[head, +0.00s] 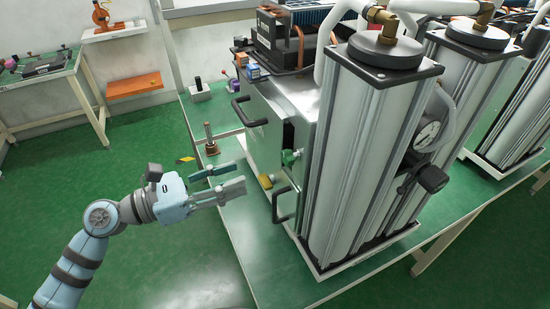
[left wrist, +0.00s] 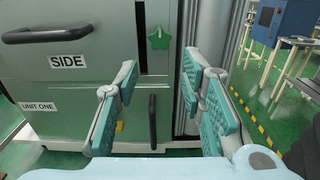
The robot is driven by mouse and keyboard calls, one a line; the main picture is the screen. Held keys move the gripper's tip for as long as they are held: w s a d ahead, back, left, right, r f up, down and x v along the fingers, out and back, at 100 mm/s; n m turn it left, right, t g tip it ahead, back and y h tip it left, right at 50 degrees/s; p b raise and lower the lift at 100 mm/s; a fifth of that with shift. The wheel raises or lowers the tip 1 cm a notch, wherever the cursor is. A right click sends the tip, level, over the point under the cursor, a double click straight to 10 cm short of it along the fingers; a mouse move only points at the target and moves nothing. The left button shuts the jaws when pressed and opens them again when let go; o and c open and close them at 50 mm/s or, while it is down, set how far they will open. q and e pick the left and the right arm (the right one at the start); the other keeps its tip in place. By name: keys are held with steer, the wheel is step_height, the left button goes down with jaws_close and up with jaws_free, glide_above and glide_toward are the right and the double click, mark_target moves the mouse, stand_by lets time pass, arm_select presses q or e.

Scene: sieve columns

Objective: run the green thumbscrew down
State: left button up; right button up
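The green thumbscrew (head: 290,158) is a small lobed knob on the side of the grey cabinet, next to the tall sieve columns. My right gripper is not in view.
Tall silver columns (head: 350,155) stand right of the cabinet, with a gauge (head: 427,136). Black handles (head: 283,205) stick out from the cabinet side. A small post (head: 210,138) stands on the green bench (head: 240,235) behind the gripper. Green floor is free at lower left.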

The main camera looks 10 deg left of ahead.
mark_target(283, 160)
arm_select(q)
steer(key=x, duration=1)
steer(key=shift+w+d+p, duration=0.2)
steer(key=shift+d+p, duration=0.05)
steer(key=shift+p, duration=0.15)
steer(key=shift+s+a, duration=0.1)
jaws_close()
steer(key=m+p, duration=0.1)
steer(key=m, duration=0.1)
steer(key=shift+m, duration=0.4)
steer(key=shift+m+p, duration=0.3)
steer(key=shift+m, duration=1.6)
